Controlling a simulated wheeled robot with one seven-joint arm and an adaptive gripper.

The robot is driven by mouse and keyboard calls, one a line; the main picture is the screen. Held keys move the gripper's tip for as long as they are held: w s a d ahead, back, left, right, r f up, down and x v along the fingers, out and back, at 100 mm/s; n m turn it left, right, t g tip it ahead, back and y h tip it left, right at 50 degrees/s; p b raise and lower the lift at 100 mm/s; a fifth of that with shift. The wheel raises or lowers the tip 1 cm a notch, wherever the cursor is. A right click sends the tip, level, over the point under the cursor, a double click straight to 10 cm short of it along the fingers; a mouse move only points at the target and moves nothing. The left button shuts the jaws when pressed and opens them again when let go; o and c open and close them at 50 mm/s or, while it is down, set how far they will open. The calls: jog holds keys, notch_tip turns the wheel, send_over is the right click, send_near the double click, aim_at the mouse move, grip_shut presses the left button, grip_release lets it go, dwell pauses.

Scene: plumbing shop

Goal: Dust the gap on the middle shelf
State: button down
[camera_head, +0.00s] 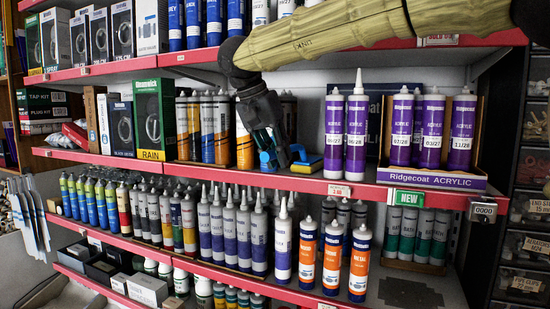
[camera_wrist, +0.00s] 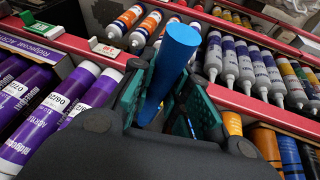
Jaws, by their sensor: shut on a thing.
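My gripper (camera_head: 277,150) reaches into the gap on the middle shelf (camera_head: 341,187), between the orange-and-white tubes on the left and the purple acrylic tubes on the right. It is shut on the blue handle (camera_head: 267,160) of a duster, whose blue and yellow part (camera_head: 308,163) shows low in the gap, at or just above the shelf surface. I cannot tell if it touches. In the wrist view the blue handle (camera_wrist: 178,52) stands between my dark fingers (camera_wrist: 170,108). The lower end of the duster is hidden there.
Two purple acrylic tubes (camera_head: 356,135) stand close right of the gap, near the front edge. Orange-and-white tubes (camera_head: 220,130) stand close on the left. A dark box (camera_head: 373,110) stands behind.

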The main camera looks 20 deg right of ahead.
jog(key=shift+w+d+f+b, duration=0.15)
jog(key=shift+w+d+b, duration=0.25)
jog(key=shift+w+d, duration=0.4)
jog(key=shift+s+a+p, duration=0.8)
jog(key=shift+s+a, duration=0.3)
jog(key=shift+a, duration=0.05)
notch_tip(320, 180, up, 4)
jog(key=p, duration=0.4)
jog(key=shift+f+p, duration=0.2)
jog(key=shift+p, duration=0.1)
jog(key=shift+s+a+f, duration=0.1)
jog(key=shift+a, duration=0.05)
jog(key=s+a+p, duration=0.3)
jog(key=s+a, duration=0.7)
jog(key=a, duration=0.1)
jog(key=shift+s+a, duration=0.25)
jog(key=shift+a, duration=0.1)
dwell(0.5)
